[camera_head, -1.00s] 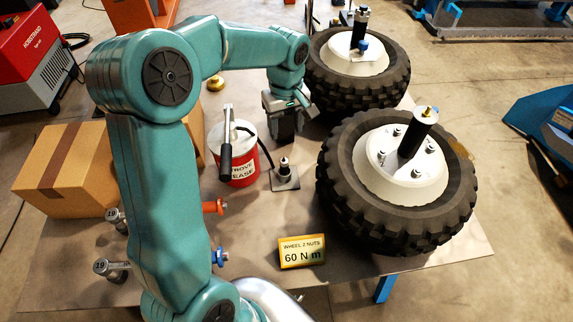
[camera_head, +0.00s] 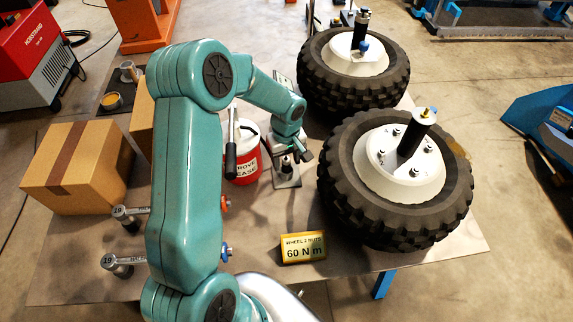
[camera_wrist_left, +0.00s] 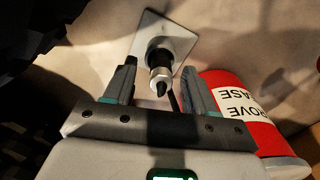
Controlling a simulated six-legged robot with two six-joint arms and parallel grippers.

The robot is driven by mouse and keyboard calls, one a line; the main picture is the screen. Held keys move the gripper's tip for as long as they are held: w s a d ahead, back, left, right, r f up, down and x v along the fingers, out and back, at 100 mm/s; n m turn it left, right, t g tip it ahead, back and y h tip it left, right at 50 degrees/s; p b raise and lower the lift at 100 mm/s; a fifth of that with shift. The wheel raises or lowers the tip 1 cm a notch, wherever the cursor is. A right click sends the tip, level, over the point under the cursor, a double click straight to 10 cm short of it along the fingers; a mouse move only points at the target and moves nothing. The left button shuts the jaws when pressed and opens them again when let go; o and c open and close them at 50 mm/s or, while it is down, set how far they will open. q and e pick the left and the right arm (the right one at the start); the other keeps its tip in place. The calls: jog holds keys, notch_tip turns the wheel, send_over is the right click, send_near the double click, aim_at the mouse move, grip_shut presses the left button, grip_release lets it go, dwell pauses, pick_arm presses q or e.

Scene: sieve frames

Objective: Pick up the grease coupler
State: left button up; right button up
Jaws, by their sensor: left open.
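The grease coupler (camera_wrist_left: 160,60) is a small dark and silver fitting standing upright on a square metal plate (camera_wrist_left: 178,40) on the table. In the head view the plate (camera_head: 290,182) lies just right of the red grease bucket, and the gripper mostly hides the coupler. My left gripper (camera_head: 287,160) is open and close over the coupler. In the wrist view its two fingers (camera_wrist_left: 158,72) lie one on each side of the coupler, with gaps, so it is not gripped. My right gripper is not in view.
The red and white grease bucket (camera_head: 243,172) with its pump stands close left of the gripper. Two wheels (camera_head: 330,200) lie to the right. A yellow torque sign (camera_head: 304,248), wrenches (camera_head: 122,262) and cardboard boxes (camera_head: 75,168) are also around the table.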

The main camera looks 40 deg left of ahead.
pick_arm(q)
jog(key=shift+s+r, duration=0.1)
jog(key=shift+s, duration=0.1)
jog(key=c, duration=0.3)
jog(key=shift+w, duration=0.2)
grip_shut()
jog(key=shift+s, duration=0.1)
